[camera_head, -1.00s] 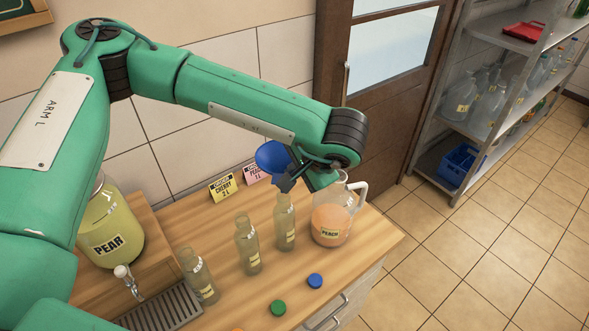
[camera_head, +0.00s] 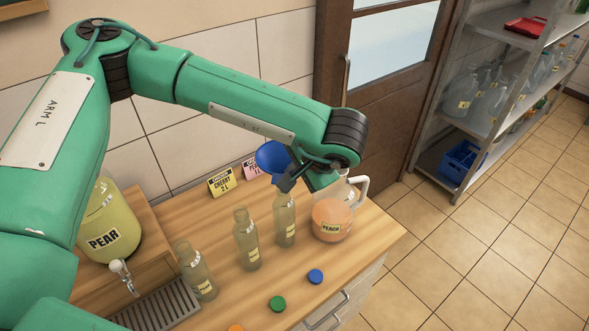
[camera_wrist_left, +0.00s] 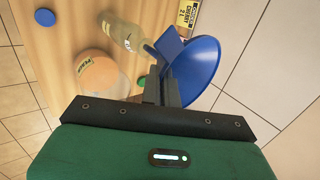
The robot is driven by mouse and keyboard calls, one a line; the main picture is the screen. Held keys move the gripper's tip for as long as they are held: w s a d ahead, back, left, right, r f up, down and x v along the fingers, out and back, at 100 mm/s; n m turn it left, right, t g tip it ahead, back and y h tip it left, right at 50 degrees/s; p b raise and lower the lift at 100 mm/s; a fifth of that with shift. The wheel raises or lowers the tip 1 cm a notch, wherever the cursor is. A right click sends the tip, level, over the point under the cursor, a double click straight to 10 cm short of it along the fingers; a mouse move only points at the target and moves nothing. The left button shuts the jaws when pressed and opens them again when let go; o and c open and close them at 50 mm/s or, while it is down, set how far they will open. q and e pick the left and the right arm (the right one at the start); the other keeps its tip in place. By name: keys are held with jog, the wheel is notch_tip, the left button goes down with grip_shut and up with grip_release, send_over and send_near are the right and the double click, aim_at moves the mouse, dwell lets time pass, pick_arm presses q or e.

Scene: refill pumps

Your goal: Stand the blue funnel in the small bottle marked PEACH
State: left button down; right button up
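The blue funnel (camera_head: 272,157) is held by my left gripper (camera_head: 287,183), which is shut on it above the counter. The wrist view shows the funnel's wide mouth (camera_wrist_left: 198,72) beside the fingers (camera_wrist_left: 165,88). Several small clear bottles stand upright on the counter: a left one (camera_head: 198,272), a middle one (camera_head: 246,243) and a right one (camera_head: 284,222). The funnel is above and just behind the right bottle's neck; I cannot tell whether they touch. The small bottles' labels are too small to read. My right gripper is out of view.
A handled jug (camera_head: 331,219) marked PEACH stands right of the right bottle, close under my wrist. A PEAR jar (camera_head: 108,228) with a tap stands left. Coloured caps lie in front, including a blue one (camera_head: 316,276). A CHERRY card (camera_head: 221,182) stands behind.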

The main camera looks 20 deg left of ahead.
pick_arm(q)
jog(key=shift+f+b, duration=0.9)
jog(key=shift+f, duration=0.1)
jog(key=c, duration=1.6)
grip_release()
